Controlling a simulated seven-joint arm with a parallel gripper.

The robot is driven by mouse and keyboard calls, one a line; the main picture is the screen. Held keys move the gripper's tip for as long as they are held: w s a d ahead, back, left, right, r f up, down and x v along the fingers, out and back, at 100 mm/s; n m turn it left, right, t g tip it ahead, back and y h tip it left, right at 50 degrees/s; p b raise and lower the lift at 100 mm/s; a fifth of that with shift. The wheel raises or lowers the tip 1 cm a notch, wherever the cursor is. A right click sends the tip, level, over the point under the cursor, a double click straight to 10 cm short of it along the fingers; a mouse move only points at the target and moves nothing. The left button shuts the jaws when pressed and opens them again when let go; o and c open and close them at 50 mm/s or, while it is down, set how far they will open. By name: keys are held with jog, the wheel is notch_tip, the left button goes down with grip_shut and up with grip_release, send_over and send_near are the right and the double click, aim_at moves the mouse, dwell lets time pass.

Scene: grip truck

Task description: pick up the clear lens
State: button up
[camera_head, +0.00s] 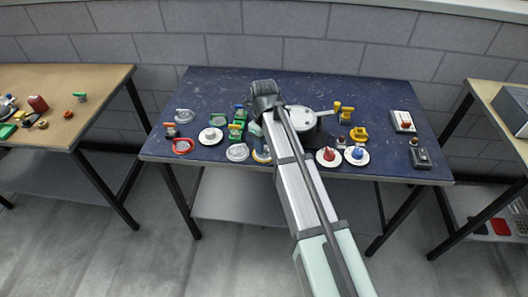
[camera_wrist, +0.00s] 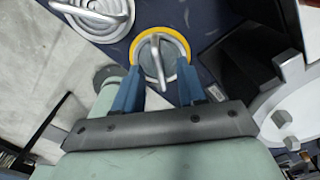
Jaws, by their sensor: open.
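In the wrist view, a round grey disc with a yellow rim (camera_wrist: 181,44) and a raised metal handle lies flat on the blue table. A second round disc (camera_wrist: 80,22), pale grey with a similar handle, lies at the upper left. In the head view the yellow-rimmed disc (camera_head: 261,156) is partly covered by my arm, and the pale disc (camera_head: 237,152) lies left of it. Which one is the clear lens, I cannot tell for sure. My gripper (camera_wrist: 160,76) is open, its two blue fingers pointing at the yellow-rimmed disc, with nothing seen held. Its fingers are hidden in the head view.
A large white round device (camera_head: 302,118) stands close to the right of my gripper. Green clamp-like pieces (camera_head: 237,124) stand behind the discs. White plates with red (camera_head: 328,157) and blue (camera_head: 357,156) pieces are to the right. The table's front edge is close.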

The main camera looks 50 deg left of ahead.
jog(key=shift+c, duration=0.2)
grip_shut()
dwell(0.5)
notch_tip(320, 180, up, 9)
jog(key=shift+m, duration=0.7)
jog(key=w+r, duration=0.1)
jog(key=w, duration=0.2)
jog(key=w+d+r, duration=0.1)
jog(key=w+r, duration=0.1)
jog(key=w, duration=0.2)
jog(key=w+d+r, duration=0.1)
jog(key=w, duration=0.2)
jog(key=shift+w+r, duration=0.15)
jog(key=shift+w+a+r+n, duration=0.35)
jog(key=shift+w+r, duration=0.1)
jog(key=shift+w, duration=0.25)
jog(key=shift+w+a+r+n, duration=0.2)
jog(key=shift+w+r+n, duration=0.2)
jog(key=shift+w, duration=0.3)
jog(key=shift+w+a+r+n, duration=0.35)
jog(key=shift+w+r, duration=0.1)
jog(key=shift+w, duration=0.25)
